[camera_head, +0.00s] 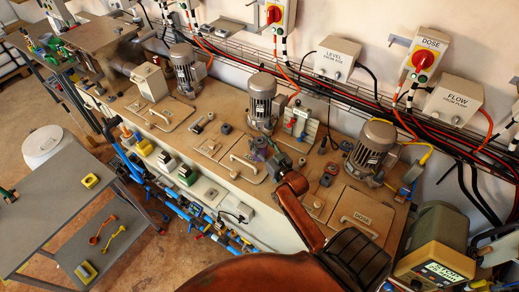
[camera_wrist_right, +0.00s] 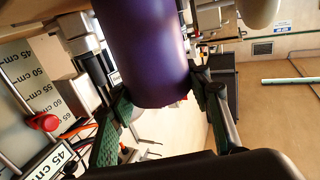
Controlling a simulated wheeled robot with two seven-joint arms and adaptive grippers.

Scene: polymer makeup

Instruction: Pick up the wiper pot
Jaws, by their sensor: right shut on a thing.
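A purple cylinder, which I take to be the wiper pot (camera_wrist_right: 150,50), fills the upper middle of the right wrist view. Its top is cut off by the frame edge. My right gripper (camera_wrist_right: 160,105) is shut on it, with a green-padded finger on each side. In the head view my right gripper (camera_head: 268,155) is over the bench, below the middle motor, and the purple pot shows only as a small dark patch there. I cannot tell how far it is above the bench top.
Grey motors (camera_head: 260,101) stand along the bench (camera_head: 225,120), with hatches and handles between them. Control boxes (camera_head: 335,59) and cables line the wall behind. A grey side table (camera_head: 60,205) with yellow items stands at the left. A yellow-green display unit (camera_head: 437,262) is at the lower right.

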